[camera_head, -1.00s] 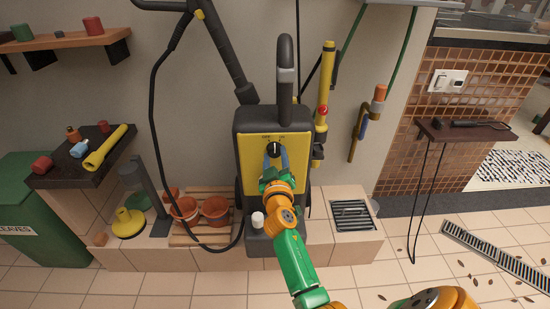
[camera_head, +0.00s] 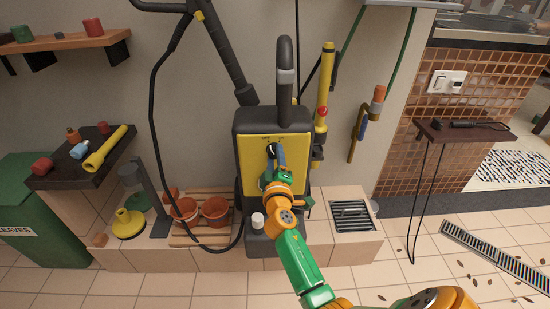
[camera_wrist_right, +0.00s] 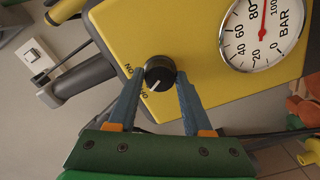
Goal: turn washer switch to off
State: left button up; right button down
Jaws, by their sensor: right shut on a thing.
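The washer (camera_head: 300,165) is a dark upright unit with a yellow front panel, standing against the wall. Its switch (camera_head: 271,151) is a round black knob high on that panel, below small ON and OFF labels. In the right wrist view the knob (camera_wrist_right: 160,75) has a white mark that points toward the OFF label. My right gripper (camera_head: 276,164) is shut on the knob, with its blue fingers (camera_wrist_right: 158,98) on either side of it. The fingers partly cover the knob in the head view. My left gripper is not in view.
A round pressure gauge (camera_wrist_right: 263,32) is beside the knob on the panel. A black hose (camera_head: 153,110) loops at the washer's left, by orange pots (camera_head: 215,210). A yellow lance (camera_head: 324,90) stands at its right. A floor grate (camera_head: 352,214) lies right of the base.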

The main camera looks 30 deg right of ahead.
dwell(0.4)
jog(key=shift+c, duration=1.6)
grip_release()
jog(key=shift+s, duration=0.1)
jog(key=v, duration=0.7)
